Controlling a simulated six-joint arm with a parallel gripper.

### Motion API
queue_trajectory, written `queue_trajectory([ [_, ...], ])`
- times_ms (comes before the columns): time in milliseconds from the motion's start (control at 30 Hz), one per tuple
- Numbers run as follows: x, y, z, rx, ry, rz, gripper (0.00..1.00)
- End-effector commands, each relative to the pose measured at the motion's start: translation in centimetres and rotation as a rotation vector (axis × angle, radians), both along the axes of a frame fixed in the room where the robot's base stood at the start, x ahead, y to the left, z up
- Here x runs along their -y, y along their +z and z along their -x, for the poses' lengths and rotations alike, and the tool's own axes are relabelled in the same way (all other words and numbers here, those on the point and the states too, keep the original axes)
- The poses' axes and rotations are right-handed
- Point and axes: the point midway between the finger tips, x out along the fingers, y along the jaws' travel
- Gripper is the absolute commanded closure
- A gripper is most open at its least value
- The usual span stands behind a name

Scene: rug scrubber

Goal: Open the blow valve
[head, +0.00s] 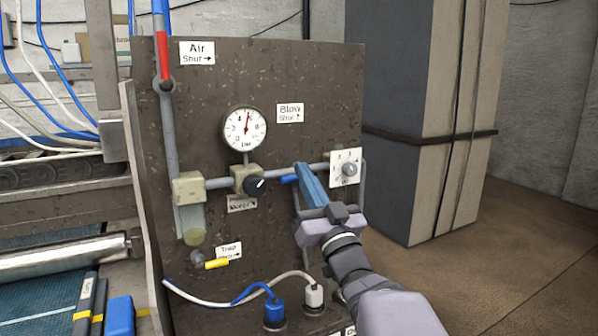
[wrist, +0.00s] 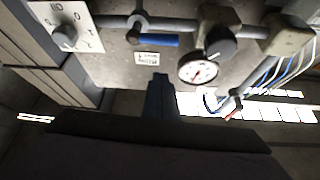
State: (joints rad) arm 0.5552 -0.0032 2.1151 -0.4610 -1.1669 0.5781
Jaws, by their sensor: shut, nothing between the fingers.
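The blow valve has a blue lever (head: 289,179) on the grey horizontal pipe of the dark panel, right of the gauge. The lever lies along the pipe and points toward the gauge. It also shows in the wrist view (wrist: 156,41), where the picture looks turned over. The "Blow" label (head: 290,113) is above the pipe. My gripper (head: 300,167) is shut and empty, with blue fingers in front of the panel just right of the lever's visible end, hiding part of it. In the wrist view the fingertips (wrist: 160,77) appear apart from the lever.
A round gauge (head: 245,129) and black knob (head: 255,186) are left of the lever. A white dial plate (head: 346,169) is close to its right. A red lever (head: 162,55) and yellow lever (head: 217,263) are at left. Plugs with cables (head: 273,311) sit below.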

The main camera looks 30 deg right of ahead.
Motion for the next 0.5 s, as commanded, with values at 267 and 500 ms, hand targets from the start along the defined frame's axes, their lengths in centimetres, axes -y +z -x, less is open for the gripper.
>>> queue_trajectory([
  [267,0.0,-2.5,4.0,0.0,-0.002,0.001,1.0],
  [500,-0.1,-3.2,5.3,0.0,0.0,0.001,1.0],
])
